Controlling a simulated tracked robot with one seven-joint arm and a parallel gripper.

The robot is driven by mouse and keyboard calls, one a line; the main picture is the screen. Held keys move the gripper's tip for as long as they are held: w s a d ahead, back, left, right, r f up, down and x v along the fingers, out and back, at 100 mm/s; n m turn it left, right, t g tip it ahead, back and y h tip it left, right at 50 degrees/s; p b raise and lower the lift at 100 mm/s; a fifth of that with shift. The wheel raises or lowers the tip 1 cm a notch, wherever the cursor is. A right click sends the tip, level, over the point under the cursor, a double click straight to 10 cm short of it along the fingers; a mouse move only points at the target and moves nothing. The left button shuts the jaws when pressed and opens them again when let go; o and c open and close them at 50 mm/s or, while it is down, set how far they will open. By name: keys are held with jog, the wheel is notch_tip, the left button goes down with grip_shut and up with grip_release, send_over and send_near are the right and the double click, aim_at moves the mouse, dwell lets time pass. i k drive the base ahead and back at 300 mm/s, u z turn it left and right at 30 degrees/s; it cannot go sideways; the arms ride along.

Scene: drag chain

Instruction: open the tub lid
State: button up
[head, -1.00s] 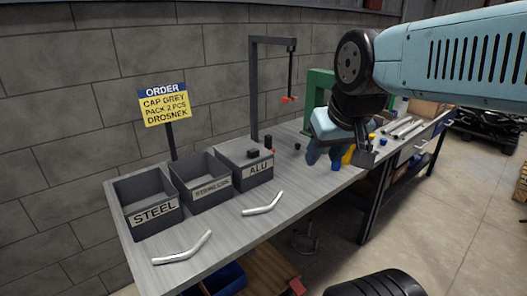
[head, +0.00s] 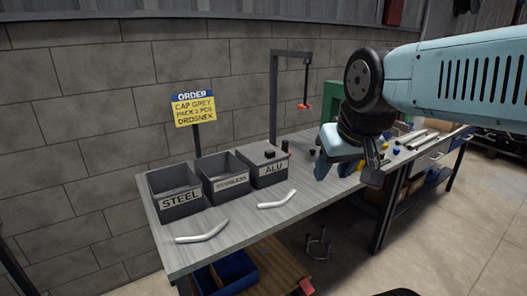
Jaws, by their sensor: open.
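I cannot pick out a tub with a lid for certain. Three dark grey bins stand at the left end of the workbench: the STEEL bin (head: 178,205), the STAINLESS bin (head: 226,185) and the ALU bin (head: 273,172). The STEEL and STAINLESS bins are open at the top; small black pieces (head: 270,153) show at the top of the ALU bin.
Two bent silver tubes (head: 203,233) lie on the bench (head: 190,255) before the bins. A dark stand (head: 273,100) with a hanging red-tipped piece and a yellow order sign (head: 194,112) rise behind. A blue bin (head: 235,268) sits below. Floor at right (head: 460,250) is clear.

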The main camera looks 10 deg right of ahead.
aim_at(259, 153)
jog(key=u, duration=0.05)
jog(key=i, duration=0.9)
jog(key=z, duration=0.1)
